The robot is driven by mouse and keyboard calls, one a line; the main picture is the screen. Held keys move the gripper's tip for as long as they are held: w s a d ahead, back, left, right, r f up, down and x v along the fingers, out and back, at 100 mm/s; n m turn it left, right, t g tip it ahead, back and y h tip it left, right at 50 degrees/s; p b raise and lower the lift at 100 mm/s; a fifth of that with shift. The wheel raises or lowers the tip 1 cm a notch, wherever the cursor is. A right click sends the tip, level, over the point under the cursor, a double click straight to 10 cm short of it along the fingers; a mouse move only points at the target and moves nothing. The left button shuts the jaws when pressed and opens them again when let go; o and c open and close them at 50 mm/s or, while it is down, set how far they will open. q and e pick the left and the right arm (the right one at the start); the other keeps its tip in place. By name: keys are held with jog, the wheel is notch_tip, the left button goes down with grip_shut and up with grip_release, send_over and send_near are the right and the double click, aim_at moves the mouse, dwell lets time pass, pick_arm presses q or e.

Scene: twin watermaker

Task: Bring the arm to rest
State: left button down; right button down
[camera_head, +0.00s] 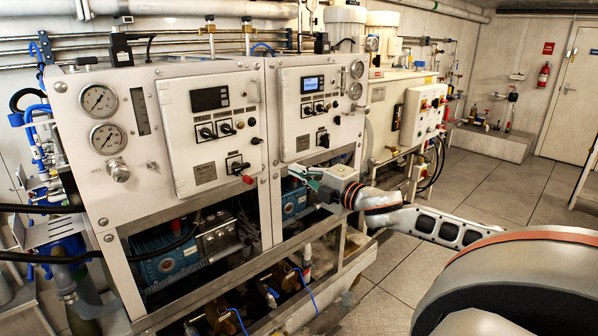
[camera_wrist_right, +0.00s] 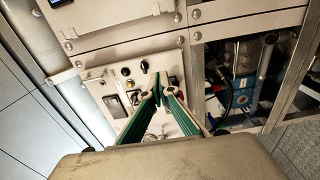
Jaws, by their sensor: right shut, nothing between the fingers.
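My right arm reaches in from the right in the head view. Its gripper (camera_head: 308,180) is in front of the right-hand watermaker cabinet, just below its control panel (camera_head: 308,112). In the right wrist view the green-sided fingers of the gripper (camera_wrist_right: 158,84) come together at the tips, with nothing between them. Whether the fingertips touch the cabinet cannot be told. My left gripper is not in view.
The left-hand cabinet panel (camera_head: 210,130) carries switches and a display, with pressure gauges (camera_head: 98,101) beside it. Open frames below hold blue pumps (camera_head: 168,266). A white unit (camera_head: 425,113) stands farther back.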

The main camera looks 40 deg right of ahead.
jog(key=shift+s, duration=0.2)
jog(key=s+a+f+m+g, duration=0.2)
jog(key=s+a+f+m, duration=0.15)
jog(key=f, duration=0.75)
jog(key=s+a+f+m+g, duration=0.15)
jog(key=s+f, duration=0.25)
jog(key=f, duration=0.6)
jog(key=s+a+f+m+g, duration=0.1)
jog(key=s+a+f+m, duration=0.2)
jog(key=f, duration=0.8)
jog(key=s+a+f+m+g+y, duration=0.1)
jog(key=s+a+f, duration=0.3)
jog(key=a, duration=0.4)
jog(key=s+a+f+m+y, duration=0.1)
jog(key=s+a+f, duration=0.3)
jog(key=a, duration=0.4)
jog(key=s+a+f+m+g, duration=0.1)
jog(key=s+a+f+m, duration=0.2)
jog(key=a+f, duration=0.2)
jog(key=a, duration=0.3)
jog(key=shift+s+a+f+m+g+y, duration=0.15)
jog(key=shift+s+f+m+g+y, duration=0.15)
jog(key=shift+s+g+y, duration=0.1)
